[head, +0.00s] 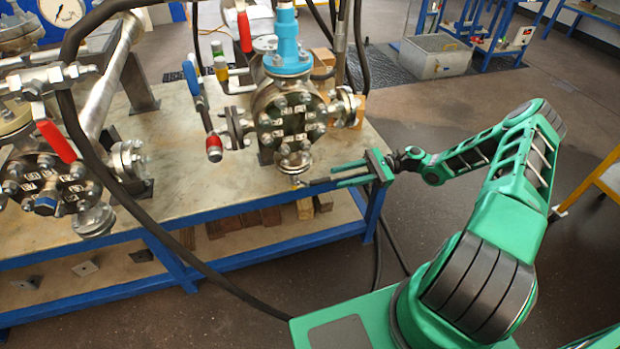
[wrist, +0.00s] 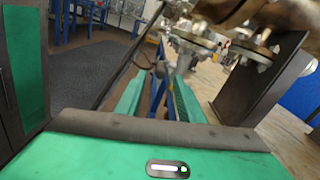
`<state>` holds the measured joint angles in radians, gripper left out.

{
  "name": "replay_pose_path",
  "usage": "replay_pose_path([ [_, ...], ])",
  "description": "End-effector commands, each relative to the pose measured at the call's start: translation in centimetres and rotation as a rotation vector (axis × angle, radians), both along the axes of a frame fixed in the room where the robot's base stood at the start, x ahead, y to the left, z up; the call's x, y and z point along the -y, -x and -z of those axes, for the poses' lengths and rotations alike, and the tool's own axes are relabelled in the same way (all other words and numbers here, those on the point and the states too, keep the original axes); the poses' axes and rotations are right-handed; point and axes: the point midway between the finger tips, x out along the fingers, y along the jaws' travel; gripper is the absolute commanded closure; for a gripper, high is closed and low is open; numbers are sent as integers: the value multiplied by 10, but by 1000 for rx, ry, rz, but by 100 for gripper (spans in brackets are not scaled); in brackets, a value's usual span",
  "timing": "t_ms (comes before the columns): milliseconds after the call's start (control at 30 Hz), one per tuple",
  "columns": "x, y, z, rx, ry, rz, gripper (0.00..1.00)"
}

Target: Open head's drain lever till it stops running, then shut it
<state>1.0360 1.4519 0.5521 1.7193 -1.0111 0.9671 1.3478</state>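A dark bolted head (head: 290,118) closes the front of the middle vessel, under a light-blue pipe collar (head: 287,55). A small flanged fitting (head: 294,161) hangs below the head, probably its drain. A flanged fitting also shows beyond my fingertips in the wrist view (wrist: 190,48). I cannot make out the drain lever clearly, nor any liquid running. My gripper (head: 312,181) reaches in from the right, its tips just below and beside the hanging fitting. In the wrist view its two green fingers (wrist: 158,98) stand apart, with nothing clearly held between them. Contact cannot be told.
A blue-handled lever (head: 191,78) and red-handled levers (head: 245,31) (head: 62,141) stand on nearby pipework. A second bolted vessel (head: 48,183) is at left. The blue-framed bench (head: 185,190) ends right of the middle vessel. A black hose (head: 165,235) crosses in front.

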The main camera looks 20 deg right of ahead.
Motion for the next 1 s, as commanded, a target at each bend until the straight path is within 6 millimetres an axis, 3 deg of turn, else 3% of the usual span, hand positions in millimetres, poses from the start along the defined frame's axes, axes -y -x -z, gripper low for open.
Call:
replay_pose_path([
  [167, -10, 1, 0, -1, -1, 0, 65],
  [700, -89, 1, 0, -1, -1, 8, 65],
  [1000, -100, 1, 0, 0, 0, 11, 65],
])
